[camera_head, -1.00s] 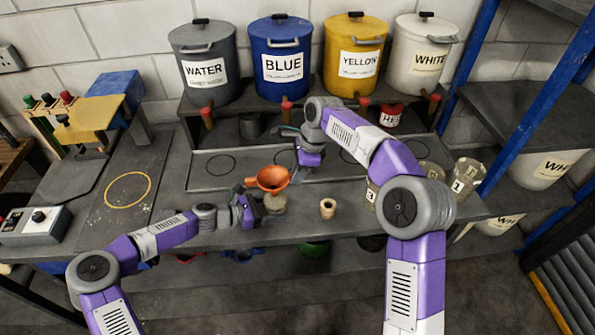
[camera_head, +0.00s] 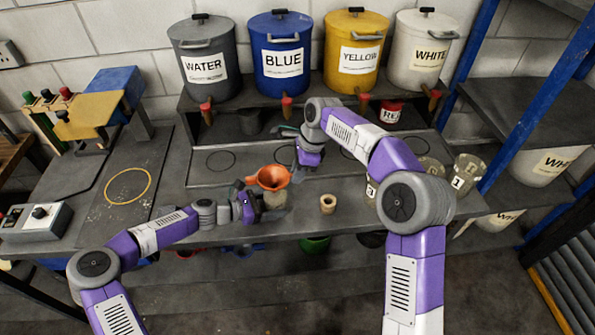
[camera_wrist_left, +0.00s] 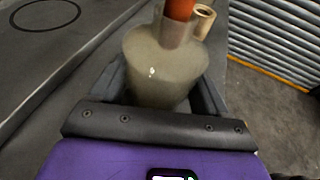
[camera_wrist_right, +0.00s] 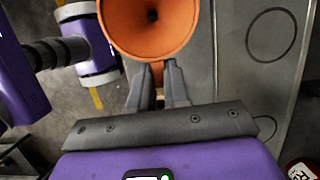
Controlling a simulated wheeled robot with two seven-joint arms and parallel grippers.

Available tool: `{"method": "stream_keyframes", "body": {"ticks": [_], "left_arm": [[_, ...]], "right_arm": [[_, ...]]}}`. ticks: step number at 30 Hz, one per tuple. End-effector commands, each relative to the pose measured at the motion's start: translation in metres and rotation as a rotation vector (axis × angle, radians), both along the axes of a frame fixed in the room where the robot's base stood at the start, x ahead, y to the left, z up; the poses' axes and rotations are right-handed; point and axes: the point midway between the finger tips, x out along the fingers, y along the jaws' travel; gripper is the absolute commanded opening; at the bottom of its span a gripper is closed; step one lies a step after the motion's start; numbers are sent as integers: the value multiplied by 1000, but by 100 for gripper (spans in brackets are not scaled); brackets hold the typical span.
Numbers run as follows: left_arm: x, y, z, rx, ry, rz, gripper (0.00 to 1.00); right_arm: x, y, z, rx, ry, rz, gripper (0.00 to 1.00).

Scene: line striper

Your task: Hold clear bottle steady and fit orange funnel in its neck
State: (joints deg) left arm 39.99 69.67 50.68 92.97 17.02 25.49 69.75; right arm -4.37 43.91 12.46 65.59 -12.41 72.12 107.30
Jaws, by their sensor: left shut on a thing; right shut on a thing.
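The clear bottle (camera_head: 273,201) stands upright on the bench near its front edge. My left gripper (camera_head: 258,208) is shut around the bottle's body, which fills the space between its fingers in the left wrist view (camera_wrist_left: 165,70). The orange funnel (camera_head: 272,177) is upright above the bottle. My right gripper (camera_head: 296,172) is shut on the funnel's side tab, with the wide cone beyond its fingertips in the right wrist view (camera_wrist_right: 150,25). In the left wrist view the funnel's orange spout (camera_wrist_left: 180,8) is at the bottle's neck; how deep it sits is unclear.
A small beige ring-shaped piece (camera_head: 327,204) stands on the bench right of the bottle. Numbered clear cups (camera_head: 466,172) stand farther right. Labelled paint buckets (camera_head: 281,60) line the shelf behind. A control box (camera_head: 35,222) is at the far left.

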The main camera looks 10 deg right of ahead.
Motion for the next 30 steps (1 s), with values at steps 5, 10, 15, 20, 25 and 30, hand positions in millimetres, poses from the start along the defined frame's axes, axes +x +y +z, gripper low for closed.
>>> {"method": "stream_keyframes", "body": {"ticks": [5, 10, 15, 20, 25, 30], "left_arm": [[0, 0, 0, 0, 0, 0, 58], [0, 0, 0, 0, 0, 0, 58], [0, 0, 0, 0, 0, 0, 58], [0, 0, 0, 0, 0, 0, 58], [0, 0, 0, 0, 0, 0, 58], [0, 0, 0, 0, 0, 0, 58]], "right_arm": [[0, 0, -1, 0, 0, 0, 0], [0, 0, -7, 0, 1, 0, 0], [0, 0, -14, 0, 0, -1, 0], [0, 0, -16, 0, 0, 0, 0], [0, 0, -16, 0, 0, 0, 36], [0, 0, -16, 0, 0, 0, 46]]}}
